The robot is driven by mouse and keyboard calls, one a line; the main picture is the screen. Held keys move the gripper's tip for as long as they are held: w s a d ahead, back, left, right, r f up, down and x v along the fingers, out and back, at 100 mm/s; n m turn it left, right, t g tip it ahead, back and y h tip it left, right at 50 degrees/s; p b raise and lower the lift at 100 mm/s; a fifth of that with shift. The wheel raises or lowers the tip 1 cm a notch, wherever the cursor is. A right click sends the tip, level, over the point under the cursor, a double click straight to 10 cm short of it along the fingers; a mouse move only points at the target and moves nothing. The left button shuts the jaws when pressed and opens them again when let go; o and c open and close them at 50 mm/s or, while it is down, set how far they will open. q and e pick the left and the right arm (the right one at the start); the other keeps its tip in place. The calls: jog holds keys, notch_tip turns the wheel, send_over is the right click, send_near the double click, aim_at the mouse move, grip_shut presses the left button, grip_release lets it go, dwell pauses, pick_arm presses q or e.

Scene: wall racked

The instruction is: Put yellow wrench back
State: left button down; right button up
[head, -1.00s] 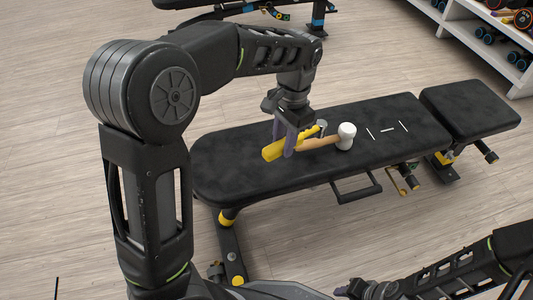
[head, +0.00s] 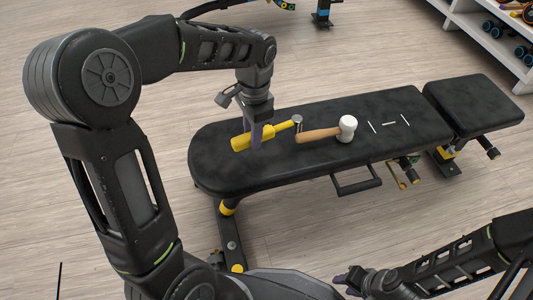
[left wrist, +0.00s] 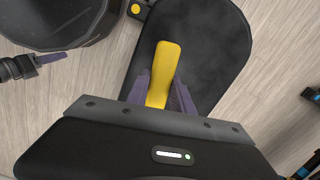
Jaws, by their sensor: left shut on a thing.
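The yellow wrench (head: 240,143) is between the fingers of my left gripper (head: 256,140), which is shut on it over the left part of the black bench. Its head points right, towards the mallet. In the left wrist view the yellow handle (left wrist: 164,70) sticks out beyond the purple fingers (left wrist: 160,92). I cannot tell whether the wrench touches the bench pad. My right gripper (head: 350,281) is low in the head view, away from the bench; its opening is unclear.
A wooden-handled mallet (head: 320,134) with a white head lies on the bench (head: 215,170), just right of the wrench. White line marks (head: 389,123) are on the pad further right, with clear pad around them. A white rack (head: 485,45) with dumbbells stands at the top right.

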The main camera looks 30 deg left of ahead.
pick_arm(q)
jog(key=m+p, duration=0.1)
jog(key=m, duration=0.1)
send_over(222, 166)
jog(key=shift+r, duration=0.15)
notch_tip(222, 166, down, 9)
jog(key=b, duration=0.3)
jog(key=shift+f+b, duration=0.3)
jog(key=shift+f, duration=0.05)
jog(key=c, duration=1.1)
grip_release()
